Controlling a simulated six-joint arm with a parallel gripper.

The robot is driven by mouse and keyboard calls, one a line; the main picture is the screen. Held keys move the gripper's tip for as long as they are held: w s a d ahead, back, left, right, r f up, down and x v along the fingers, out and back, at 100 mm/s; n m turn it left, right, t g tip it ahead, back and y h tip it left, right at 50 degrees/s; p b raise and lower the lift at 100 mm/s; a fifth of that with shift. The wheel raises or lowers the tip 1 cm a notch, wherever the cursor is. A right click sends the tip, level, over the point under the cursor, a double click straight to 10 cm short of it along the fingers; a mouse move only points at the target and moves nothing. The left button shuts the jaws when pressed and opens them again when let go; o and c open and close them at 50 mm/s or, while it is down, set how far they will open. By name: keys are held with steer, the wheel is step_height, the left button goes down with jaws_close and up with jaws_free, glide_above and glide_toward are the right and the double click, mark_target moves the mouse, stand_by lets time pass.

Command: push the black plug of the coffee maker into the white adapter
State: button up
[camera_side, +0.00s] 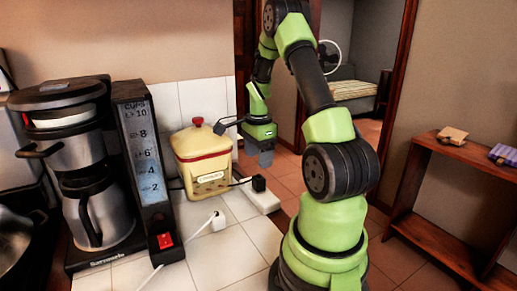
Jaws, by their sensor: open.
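The coffee maker (88,165) stands on the tiled counter at the left, black and steel with a glowing red switch. The black plug (258,184) is a small dark block at the end of a black cable, right of the cream canister. My gripper (265,160) points down, open, above and apart from the plug. Nothing shows between its fingers.
A cream canister (203,165) with a red-knobbed lid stands left of the plug. A white plug (217,221) with a white cable lies on the front tiles. A pan (18,245) is at the far left. A wooden shelf (452,150) stands on the right.

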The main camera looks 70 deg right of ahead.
steer(key=shift+r, duration=1.15)
steer(key=w+a+r+n+t+h, duration=0.1)
steer(key=w+a+r+n+t, duration=0.3)
steer(key=a+r+n, duration=0.65)
steer(key=s+a+r+n+t+y, duration=0.1)
steer(key=s+a+r+n, duration=0.2)
steer(key=a+n, duration=0.3)
steer(key=s+a+r+n+t+y, duration=0.2)
steer(key=s+a+n, duration=0.3)
steer(key=a, duration=0.7)
steer(key=shift+a+r+n, duration=0.25)
steer(key=shift+r+n, duration=0.5)
